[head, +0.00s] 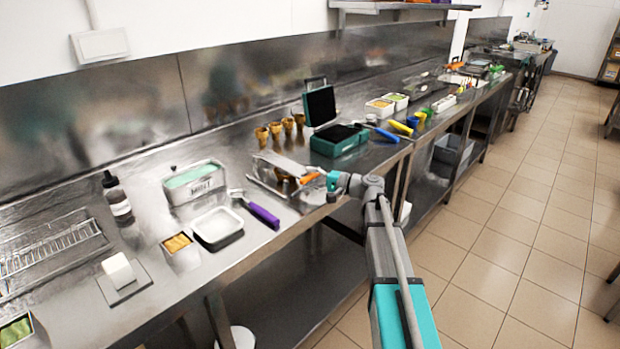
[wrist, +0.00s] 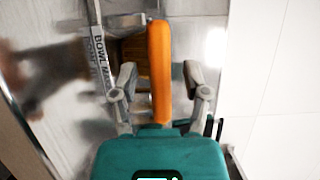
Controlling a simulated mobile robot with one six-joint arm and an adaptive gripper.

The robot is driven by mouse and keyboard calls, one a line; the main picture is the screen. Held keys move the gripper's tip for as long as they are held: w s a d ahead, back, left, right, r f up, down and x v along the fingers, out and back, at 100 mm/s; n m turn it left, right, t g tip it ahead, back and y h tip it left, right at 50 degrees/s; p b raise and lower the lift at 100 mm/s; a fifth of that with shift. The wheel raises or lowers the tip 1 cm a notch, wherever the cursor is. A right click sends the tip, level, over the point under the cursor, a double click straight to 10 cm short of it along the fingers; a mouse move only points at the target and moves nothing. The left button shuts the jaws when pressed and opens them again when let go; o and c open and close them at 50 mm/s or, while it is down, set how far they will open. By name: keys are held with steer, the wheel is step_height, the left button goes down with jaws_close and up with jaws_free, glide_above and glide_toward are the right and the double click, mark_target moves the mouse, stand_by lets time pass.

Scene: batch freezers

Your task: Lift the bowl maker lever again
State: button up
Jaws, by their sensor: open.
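The bowl maker (head: 279,161) is a metal device near the front edge of the steel counter, in the middle of the head view. Its lettered metal side (wrist: 99,58) shows at the left of the wrist view. The orange lever (wrist: 159,70) runs upright in the wrist view, and its handle (head: 308,179) is a small orange piece in the head view. My gripper (wrist: 158,78) is open, with one finger on each side of the orange lever and visible gaps between. It also shows at the counter edge in the head view (head: 327,181). Its fingertips are too small there to make out.
An open teal and black waffle iron (head: 340,145) stands behind the bowl maker, with several brown cones (head: 275,128) beside it. A purple-handled scoop (head: 262,214), a white tray (head: 217,228) and a MINT tub (head: 194,183) lie left. The aisle floor (head: 500,240) is clear.

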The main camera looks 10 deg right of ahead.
steer(key=shift+w+a, duration=0.1)
steer(key=shift+a, duration=0.1)
steer(key=shift+c, duration=0.3)
jaws_close()
